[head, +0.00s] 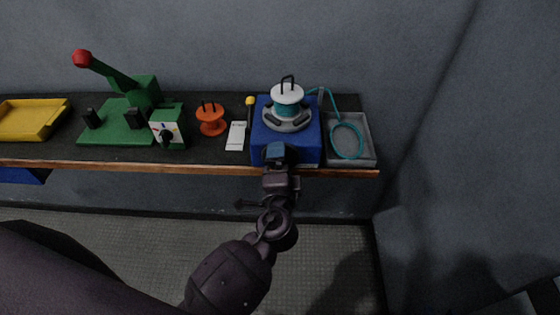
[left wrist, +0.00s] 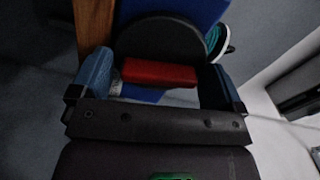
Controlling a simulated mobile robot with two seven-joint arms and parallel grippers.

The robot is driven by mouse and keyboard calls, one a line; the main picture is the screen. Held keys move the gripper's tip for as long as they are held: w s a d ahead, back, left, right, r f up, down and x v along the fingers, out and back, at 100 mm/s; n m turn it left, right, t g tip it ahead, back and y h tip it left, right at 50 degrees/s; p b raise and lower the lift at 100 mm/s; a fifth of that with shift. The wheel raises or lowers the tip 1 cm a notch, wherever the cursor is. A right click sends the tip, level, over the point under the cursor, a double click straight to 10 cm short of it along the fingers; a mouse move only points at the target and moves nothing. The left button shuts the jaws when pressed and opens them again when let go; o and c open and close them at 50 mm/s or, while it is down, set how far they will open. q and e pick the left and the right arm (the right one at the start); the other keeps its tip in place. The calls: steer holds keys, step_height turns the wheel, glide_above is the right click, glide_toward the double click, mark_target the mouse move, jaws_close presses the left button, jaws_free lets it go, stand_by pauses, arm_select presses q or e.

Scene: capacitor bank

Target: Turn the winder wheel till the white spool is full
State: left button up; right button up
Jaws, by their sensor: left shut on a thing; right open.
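The white spool (head: 287,94), with teal wire wound below its white top, stands on a grey round base on the blue winder box (head: 309,142). The spool also shows partly in the left wrist view (left wrist: 218,40). There, the dark round winder wheel (left wrist: 160,38) and its red handle (left wrist: 160,73) are in front of the blue box. My left gripper (left wrist: 160,85) has its blue fingers at the two ends of the red handle and is shut on it.
A grey tray (head: 368,150) with a teal wire loop stands right of the box. To the left are a white card (head: 236,135), an orange spool (head: 211,122), a green lever press (head: 112,128) and a yellow tray (head: 30,120). The bench has a wooden front edge (head: 205,168).

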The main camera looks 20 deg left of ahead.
arm_select(q)
steer(key=shift+m+p, duration=0.35)
steer(key=shift+m, duration=0.55)
steer(key=o, duration=0.6)
steer(key=shift+c, duration=0.2)
steer(key=b+v, duration=0.2)
steer(key=v, duration=0.9)
steer(key=shift+w, duration=0.1)
